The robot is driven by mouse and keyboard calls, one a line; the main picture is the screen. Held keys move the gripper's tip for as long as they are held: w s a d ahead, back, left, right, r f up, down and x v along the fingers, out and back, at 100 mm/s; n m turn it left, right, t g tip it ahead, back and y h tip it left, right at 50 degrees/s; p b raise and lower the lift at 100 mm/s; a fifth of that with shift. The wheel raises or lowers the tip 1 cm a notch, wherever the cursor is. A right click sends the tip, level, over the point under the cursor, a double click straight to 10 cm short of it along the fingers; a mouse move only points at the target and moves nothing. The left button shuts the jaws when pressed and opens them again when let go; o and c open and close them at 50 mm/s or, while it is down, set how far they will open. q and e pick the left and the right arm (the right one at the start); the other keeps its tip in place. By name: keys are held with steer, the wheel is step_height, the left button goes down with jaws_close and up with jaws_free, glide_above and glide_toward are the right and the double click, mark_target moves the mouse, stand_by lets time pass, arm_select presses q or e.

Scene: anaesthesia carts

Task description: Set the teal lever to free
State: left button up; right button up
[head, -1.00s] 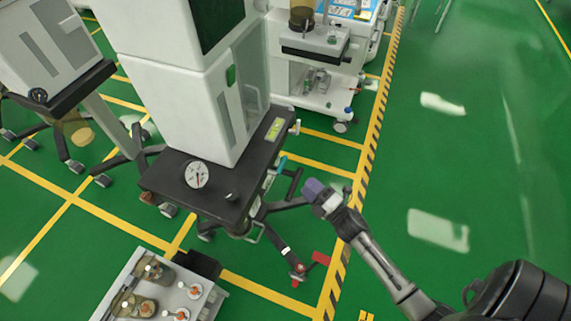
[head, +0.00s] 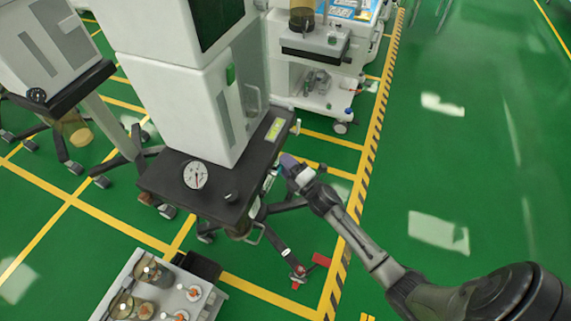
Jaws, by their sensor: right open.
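The dark cart top (head: 215,207) carries a white cabinet and a round dial gauge (head: 195,175). The teal lever (head: 285,172) is at the right side edge of this cart, mostly hidden by my right gripper; its setting cannot be read. My right gripper (head: 289,162), with purple fingertips, is right at the lever, beside the cart's right edge. It is open, and I cannot tell whether it touches the lever. My left gripper is not in view.
Red foot pedals (head: 321,260) sit low by the cart's legs. A white trolley with jars (head: 184,290) stands at the front, another white cart (head: 315,95) behind. Green floor (head: 450,160) to the right is clear.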

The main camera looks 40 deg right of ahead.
steer(key=shift+c, duration=0.3)
jaws_close()
